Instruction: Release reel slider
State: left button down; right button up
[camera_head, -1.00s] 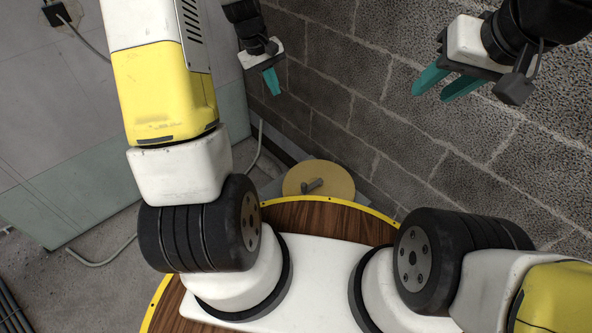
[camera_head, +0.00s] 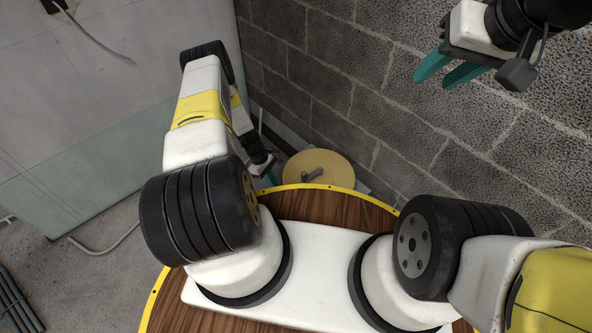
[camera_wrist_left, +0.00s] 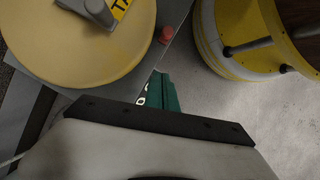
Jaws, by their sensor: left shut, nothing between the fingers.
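A pale yellow reel disc (camera_head: 330,163) lies low by the wall foot, with a grey handle (camera_head: 312,175) on top. In the left wrist view the disc (camera_wrist_left: 65,55) fills the upper left. Its grey handle (camera_wrist_left: 100,12) bears a yellow label, partly cut off by the frame. A red knob (camera_wrist_left: 141,35) sits on the grey plate (camera_wrist_left: 172,22) beside the disc. I cannot tell which part is the slider. My left gripper (camera_wrist_left: 160,82) is shut and empty, below the knob in that view and apart from it. My right gripper (camera_head: 440,72) is open, raised before the wall.
A block wall (camera_head: 350,100) stands behind and to the right. A pale panel (camera_head: 110,110) stands at the left. A cable or hose (camera_head: 105,252) lies on the floor, and dark pipes (camera_head: 18,305) lie at the lower left.

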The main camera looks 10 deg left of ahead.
pick_arm(q)
jog(key=x, duration=0.3)
jog(key=d+x, duration=0.1)
jog(key=x, duration=0.3)
jog(key=d+r+x, duration=0.1)
jog(key=x, duration=0.3)
jog(key=shift+s+d, duration=0.1)
jog(key=shift+s, duration=0.25)
jog(key=shift+s+d, duration=0.25)
jog(key=shift+d, duration=0.35)
jog(key=shift+s+d, duration=0.75)
jog(key=shift+d, duration=0.15)
jog(key=shift+s+d, duration=0.7)
jog(key=shift+d, duration=0.25)
